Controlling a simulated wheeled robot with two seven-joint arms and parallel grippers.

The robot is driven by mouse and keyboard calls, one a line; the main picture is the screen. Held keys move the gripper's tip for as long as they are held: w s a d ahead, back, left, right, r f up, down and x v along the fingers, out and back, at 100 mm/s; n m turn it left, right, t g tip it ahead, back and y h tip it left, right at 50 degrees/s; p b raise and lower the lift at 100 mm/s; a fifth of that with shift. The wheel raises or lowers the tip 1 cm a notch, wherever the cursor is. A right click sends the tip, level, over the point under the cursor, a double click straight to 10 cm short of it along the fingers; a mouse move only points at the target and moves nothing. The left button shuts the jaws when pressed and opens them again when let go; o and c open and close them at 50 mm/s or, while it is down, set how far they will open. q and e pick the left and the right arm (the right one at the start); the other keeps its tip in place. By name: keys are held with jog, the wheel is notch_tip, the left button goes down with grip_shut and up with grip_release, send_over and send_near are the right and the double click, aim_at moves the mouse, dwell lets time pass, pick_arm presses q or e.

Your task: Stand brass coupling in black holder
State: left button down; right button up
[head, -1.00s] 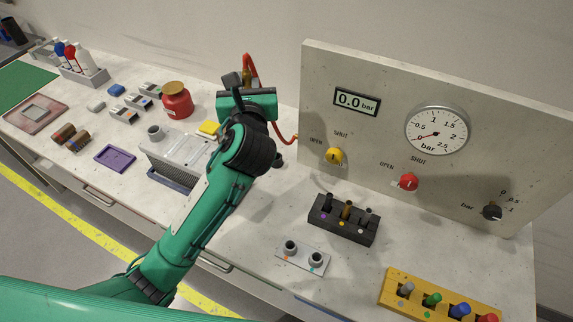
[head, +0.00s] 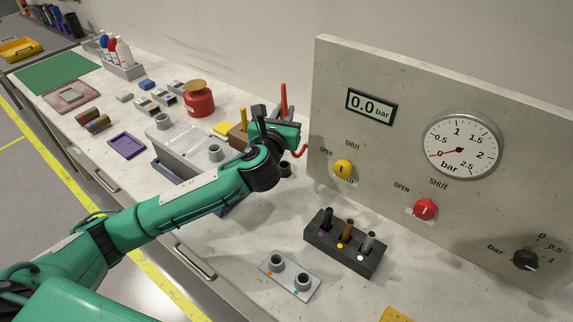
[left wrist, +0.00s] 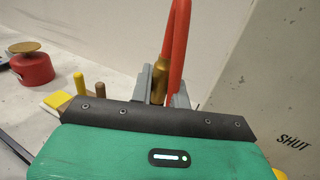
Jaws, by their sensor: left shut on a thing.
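My left gripper (head: 268,113) is raised over the bench in front of the gauge panel. In the left wrist view its grey fingers (left wrist: 161,82) are shut on a brass coupling (left wrist: 159,78), which stands about upright between them. A red hose (left wrist: 182,45) loops beside and above the coupling; whether it joins the coupling is hidden. The black holder (head: 330,250) lies to the right of and nearer than the gripper. A dark, a brown-brass and a grey piece stand in it, beside purple, yellow and white dots. My right gripper is out of view.
A grey plate (head: 271,282) with two sockets lies in front of the black holder. The gauge panel (head: 400,130) with yellow and red knobs rises behind. A grey box (head: 180,140), a red can (head: 198,103) and a purple tray (head: 127,146) are to the left.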

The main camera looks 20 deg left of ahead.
pick_arm(q)
notch_tip(320, 180, down, 15)
jog(key=shift+f+b, duration=0.1)
jog(key=shift+b, duration=0.45)
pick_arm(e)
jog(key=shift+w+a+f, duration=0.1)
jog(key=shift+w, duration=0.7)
pick_arm(q)
jog(key=shift+f, duration=0.1)
jog(key=shift+f, duration=0.15)
jog(key=c, duration=1.3)
grip_release()
jog(key=shift+c, duration=0.2)
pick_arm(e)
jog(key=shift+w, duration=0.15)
